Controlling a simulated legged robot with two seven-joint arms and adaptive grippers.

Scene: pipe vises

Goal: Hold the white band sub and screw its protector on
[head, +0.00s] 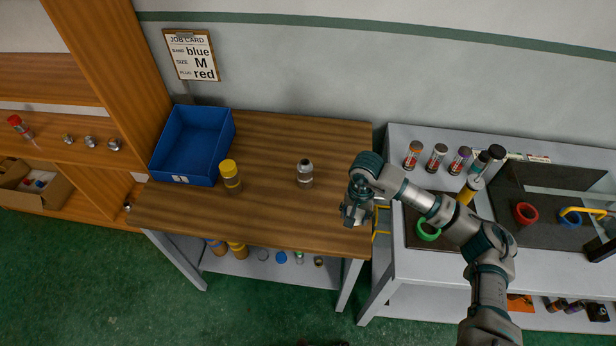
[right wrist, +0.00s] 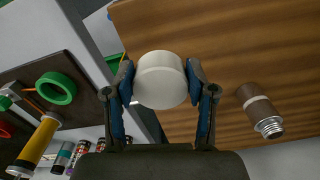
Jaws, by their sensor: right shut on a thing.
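The white band sub (head: 305,174) stands on the wooden table, right of its middle, with a grey metal top. In the right wrist view the sub (right wrist: 249,99) shows a brownish body, a pale band and a bare threaded end. My right gripper (head: 353,214) is over the table's right edge, to the right of the sub and apart from it. It is shut on a round off-white protector (right wrist: 161,80), which sits between both fingers in the right wrist view. In the head view the gripper hides most of the protector. My left gripper is not in view.
A yellow-capped sub (head: 230,176) and a blue bin (head: 193,145) stand left on the table. A job card (head: 190,55) hangs on the wall. The grey bench (head: 400,140) at right holds several subs, a green ring (head: 428,231) and a red ring (head: 525,213). The table's front middle is clear.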

